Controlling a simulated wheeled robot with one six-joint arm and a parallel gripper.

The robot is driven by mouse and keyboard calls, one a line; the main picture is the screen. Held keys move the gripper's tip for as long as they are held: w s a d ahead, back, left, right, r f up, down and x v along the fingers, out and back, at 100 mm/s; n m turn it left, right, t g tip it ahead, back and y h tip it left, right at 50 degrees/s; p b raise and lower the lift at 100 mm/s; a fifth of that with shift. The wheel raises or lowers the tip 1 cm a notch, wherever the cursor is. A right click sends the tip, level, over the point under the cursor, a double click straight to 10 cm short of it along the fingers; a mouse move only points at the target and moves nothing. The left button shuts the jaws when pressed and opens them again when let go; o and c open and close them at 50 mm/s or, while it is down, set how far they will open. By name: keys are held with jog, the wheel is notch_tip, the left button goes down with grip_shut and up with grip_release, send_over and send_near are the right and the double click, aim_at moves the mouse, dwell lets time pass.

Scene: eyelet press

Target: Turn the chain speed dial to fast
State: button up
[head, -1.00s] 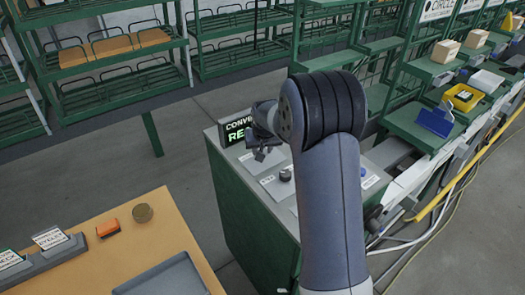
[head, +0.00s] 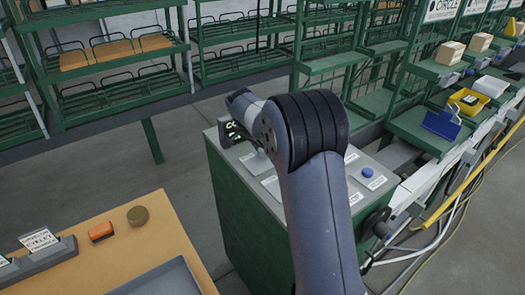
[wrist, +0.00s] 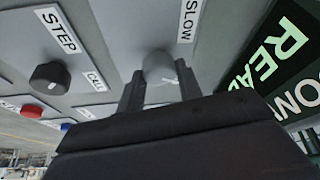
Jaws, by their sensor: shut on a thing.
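The chain speed dial (wrist: 158,64) is a grey round knob with a pale mark, on the grey console panel next to a SLOW label (wrist: 189,18). My gripper (wrist: 160,88) is shut on this dial, one dark finger on each side. The lower part of the dial is hidden by my gripper's body. No FAST label can be read. In the head view my arm covers the dial and the fingers above the green console (head: 235,205).
A black knob (wrist: 50,76) by a STEP label, a red button (wrist: 32,111) and a blue button (head: 367,172) share the panel. A lit sign (wrist: 275,60) stands close beside my gripper. An orange table (head: 165,235) is at the left.

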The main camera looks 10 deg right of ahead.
jog(key=shift+m, duration=0.6)
jog(key=o, duration=1)
jog(key=shift+r, duration=0.1)
jog(key=b+v, duration=0.1)
jog(key=v, duration=0.9)
jog(key=shift+a+r, duration=0.25)
jog(key=shift+r, duration=0.05)
jog(key=shift+w, duration=0.15)
